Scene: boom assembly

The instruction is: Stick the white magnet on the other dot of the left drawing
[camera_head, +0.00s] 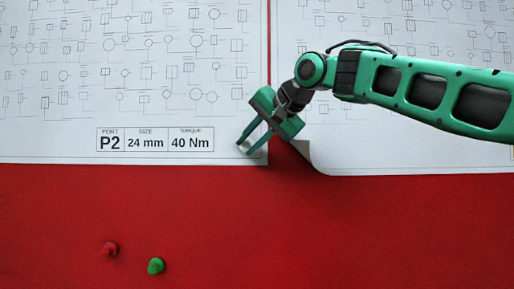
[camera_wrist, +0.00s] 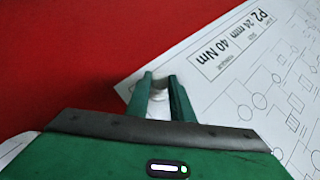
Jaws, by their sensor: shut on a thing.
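The left drawing (camera_head: 60,140) is a white sheet on a red board, with a label reading P2, 24 mm, 40 Nm. My gripper (camera_head: 245,147) is at its lower right corner, right of the label. In the wrist view my gripper (camera_wrist: 160,80) is shut on the white magnet (camera_wrist: 158,96), which sits between the fingers over the sheet's corner. The magnet is a small pale shape at the fingertips in the head view. I cannot tell whether it touches the sheet. No dot can be made out; the gripper covers part of that corner.
The right drawing (camera_head: 420,160) hangs beside it, its lower left corner curled, below my arm. A red magnet (camera_head: 109,248) and a green magnet (camera_head: 156,266) are on the bare red board (camera_head: 300,235) below the left drawing.

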